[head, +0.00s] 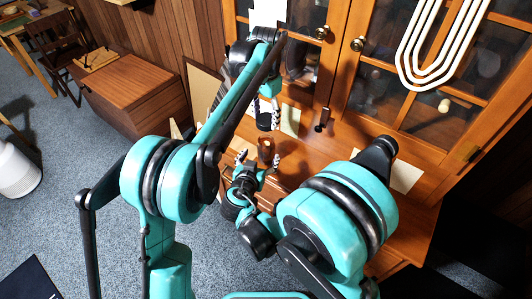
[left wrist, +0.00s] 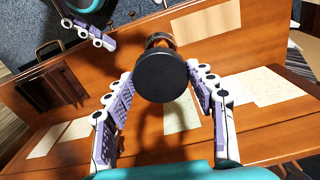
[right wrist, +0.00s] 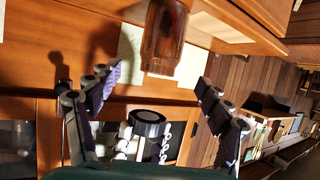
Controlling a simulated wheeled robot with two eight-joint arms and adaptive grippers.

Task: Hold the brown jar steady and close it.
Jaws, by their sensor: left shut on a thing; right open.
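The brown jar (head: 266,149) is translucent and stands on the wooden desk. In the right wrist view the jar (right wrist: 163,42) lies just beyond and between the fingertips, with a gap on each side. My right gripper (head: 258,160) is open and empty, low beside the jar; its fingers spread wide in its own view (right wrist: 160,82). My left gripper (head: 265,108) is shut on the round black lid (left wrist: 160,76) and holds it in the air above the jar, apart from it. The lid also shows in the right wrist view (right wrist: 149,122). In the left wrist view it hides most of the jar.
Several pale paper sheets (head: 290,120) lie on the desk around the jar. A cabinet with glass doors (head: 352,75) rises behind the desk. A wooden chest (head: 130,92) stands on the carpet at the left.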

